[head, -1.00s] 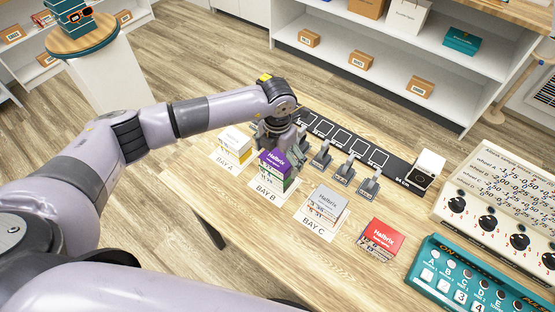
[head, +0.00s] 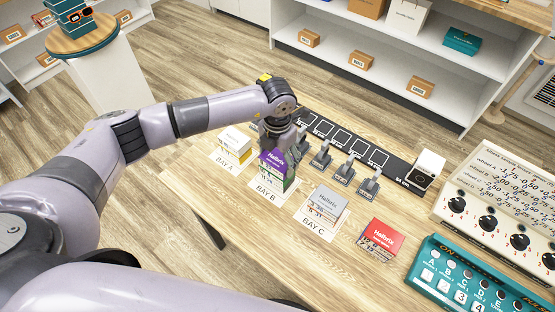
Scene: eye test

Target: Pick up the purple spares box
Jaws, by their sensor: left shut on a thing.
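The purple spares box (head: 274,161), with white "Helbrix" lettering, is at the BAY B mark on the wooden table. A green-and-white box part (head: 279,183) shows directly under it; I cannot tell whether they touch. My left gripper (head: 276,146) points down at the purple box from behind and above, and is shut on it. The gripper's fingers are partly hidden by the box and the wrist. My right gripper is not in view.
A yellow-and-white box (head: 235,146) stands close by at BAY A. A grey box (head: 327,204) is at BAY C, and a red box (head: 380,239) lies further right. Several small grey stands (head: 345,173) line a black strip behind. A dial panel (head: 497,215) is at right.

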